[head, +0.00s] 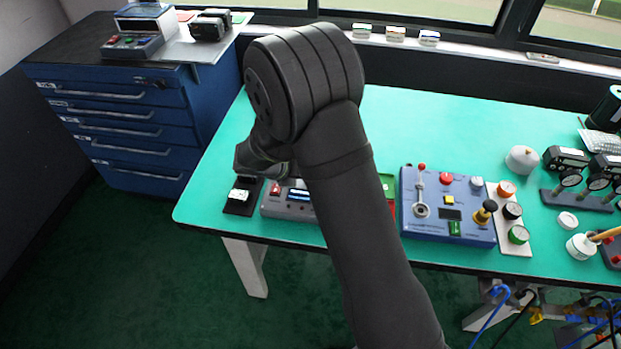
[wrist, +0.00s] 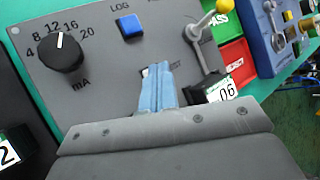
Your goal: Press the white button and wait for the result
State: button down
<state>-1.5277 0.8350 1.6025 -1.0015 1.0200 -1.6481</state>
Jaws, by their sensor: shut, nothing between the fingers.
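A grey control box (wrist: 100,80) fills much of the wrist view, with a black mA knob (wrist: 61,53), a blue LOG button (wrist: 130,25) and a lever with a yellow ball (wrist: 223,6). My gripper (wrist: 158,70) is shut and empty, its pale blue fingertips together over the box face. A small white patch, likely the white button (wrist: 144,72), shows at the fingertips' left edge. The fingers hide most of it, and I cannot tell whether they touch it. In the head view the same box (head: 285,209) is partly behind my arm.
Green PASS (wrist: 219,22) and red REJECT (wrist: 236,61) areas lie right of the box. A black block labelled 06 (wrist: 214,92) sits near the lever. A blue control box (head: 447,205) stands further right on the green table (head: 420,125).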

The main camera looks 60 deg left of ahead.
dwell(0.3)
jog(key=shift+r, duration=0.85)
jog(key=shift+r, duration=2.5)
notch_tip(320, 180, up, 4)
jog(key=shift+f, duration=0.1)
jog(key=shift+f, duration=0.1)
